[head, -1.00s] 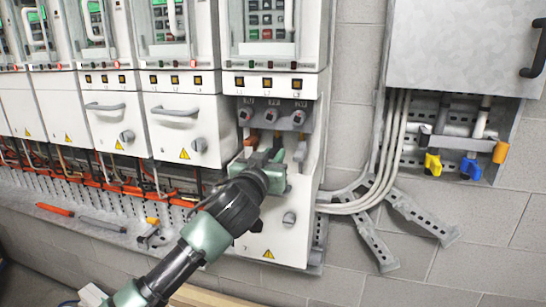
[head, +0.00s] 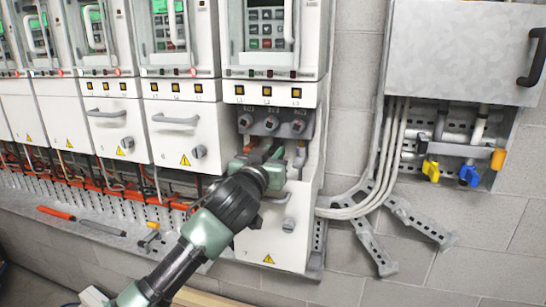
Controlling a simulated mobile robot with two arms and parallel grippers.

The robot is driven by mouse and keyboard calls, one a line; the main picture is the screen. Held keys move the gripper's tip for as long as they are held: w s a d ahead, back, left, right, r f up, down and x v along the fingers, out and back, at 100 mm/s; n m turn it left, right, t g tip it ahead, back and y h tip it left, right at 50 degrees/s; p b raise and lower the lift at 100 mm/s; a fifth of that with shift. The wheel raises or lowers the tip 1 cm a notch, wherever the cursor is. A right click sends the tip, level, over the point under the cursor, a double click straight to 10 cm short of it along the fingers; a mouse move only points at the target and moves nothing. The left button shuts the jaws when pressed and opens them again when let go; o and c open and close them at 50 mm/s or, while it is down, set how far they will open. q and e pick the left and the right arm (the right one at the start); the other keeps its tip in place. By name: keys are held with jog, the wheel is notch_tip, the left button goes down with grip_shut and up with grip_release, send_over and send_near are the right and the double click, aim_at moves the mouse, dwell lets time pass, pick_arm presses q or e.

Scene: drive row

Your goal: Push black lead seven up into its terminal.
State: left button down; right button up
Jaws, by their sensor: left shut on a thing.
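The open terminal compartment of the cubicle marked 7 shows three dark terminals in a row; the middle one (head: 270,124) is straight above my left gripper (head: 267,156). My left gripper is shut on the black lead (head: 268,147), just below that terminal. Only a little of the dark lead shows between the jaws. The gripper and wrist hide the rest, and I cannot tell whether its tip touches the terminal. Brown-orange leads show on either side of the jaws. My right gripper is not in view.
A white panel with a knob (head: 289,225) is below the compartment. The compartment's right side wall (head: 312,150) stands close to the gripper. Grey cables (head: 385,165) run up the wall to a grey box (head: 455,50). Tools, one red-handled (head: 55,213), lie on the left ledge.

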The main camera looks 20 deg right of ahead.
pick_arm(q)
jog(key=c, duration=1.3)
grip_release()
jog(key=shift+s, duration=0.1)
jog(key=shift+s+a+f, duration=0.15)
jog(key=shift+s+a, duration=0.05)
jog(key=b+v, duration=0.3)
jog(key=v, duration=0.4)
